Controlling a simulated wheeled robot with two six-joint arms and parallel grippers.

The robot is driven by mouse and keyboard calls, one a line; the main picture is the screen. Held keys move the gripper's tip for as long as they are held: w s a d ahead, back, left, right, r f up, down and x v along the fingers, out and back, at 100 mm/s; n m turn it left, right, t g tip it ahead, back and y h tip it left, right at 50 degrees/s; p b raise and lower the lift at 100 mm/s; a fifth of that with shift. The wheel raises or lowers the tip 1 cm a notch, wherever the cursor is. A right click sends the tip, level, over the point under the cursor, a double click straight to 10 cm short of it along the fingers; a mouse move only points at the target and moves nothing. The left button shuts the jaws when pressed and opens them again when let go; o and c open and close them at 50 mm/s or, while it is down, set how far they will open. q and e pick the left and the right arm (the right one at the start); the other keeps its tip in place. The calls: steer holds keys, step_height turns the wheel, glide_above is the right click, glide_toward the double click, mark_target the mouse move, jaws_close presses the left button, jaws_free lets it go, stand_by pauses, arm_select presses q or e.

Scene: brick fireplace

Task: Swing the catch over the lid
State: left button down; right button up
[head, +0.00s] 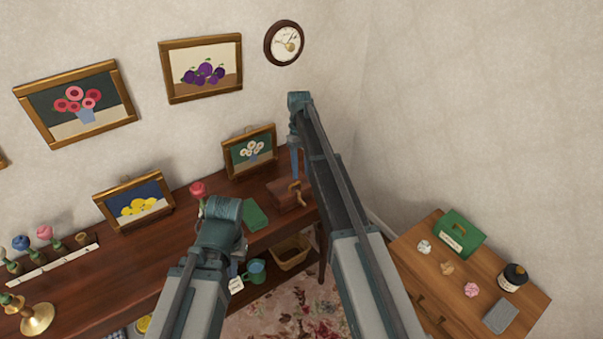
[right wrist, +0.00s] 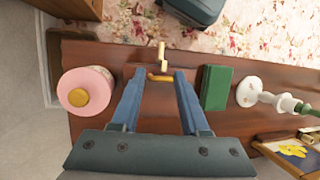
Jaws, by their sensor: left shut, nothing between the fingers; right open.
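A small brown wooden box (head: 286,197) stands near the right end of the dark wooden table, with a light brass catch (head: 294,187) on it. In the right wrist view the catch (right wrist: 160,77) shows as a brass bar, with a pale upright piece just beyond it. My right gripper (head: 297,165) is above the box at its back, pointing down. In the right wrist view its open fingers (right wrist: 156,80) stand on either side of the catch, with nothing gripped. My left gripper (head: 234,266) is low in front of the table, mostly hidden behind its own wrist, and shut on nothing.
A green block (head: 255,215) lies left of the box. A pink round container (right wrist: 85,90) stands on the other side, hidden in the head view. A framed flower picture (head: 250,152) stands behind. A side table (head: 460,300) with small items is at right.

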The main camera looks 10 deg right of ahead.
arm_select(q)
step_height(320, 180, up, 3)
steer(key=shift+r+p, duration=0.15)
steer(key=shift+p, duration=0.9)
arm_select(e)
steer(key=v, duration=0.3)
steer(key=shift+w+r, duration=0.1)
steer(key=shift+r, duration=0.1)
steer(key=s+a+t, duration=0.1)
steer(key=s+a, duration=0.3)
steer(key=s, duration=0.6)
steer(key=s+a+f+t+h, duration=0.1)
steer(key=s+a, duration=0.4)
steer(key=s, duration=0.6)
steer(key=s+a+t+h, duration=0.1)
steer(key=s+a, duration=0.4)
steer(key=s, duration=0.5)
steer(key=shift+s+f+m+t, duration=0.2)
steer(key=shift+f+m+t, duration=0.1)
steer(key=shift+t, duration=0.3)
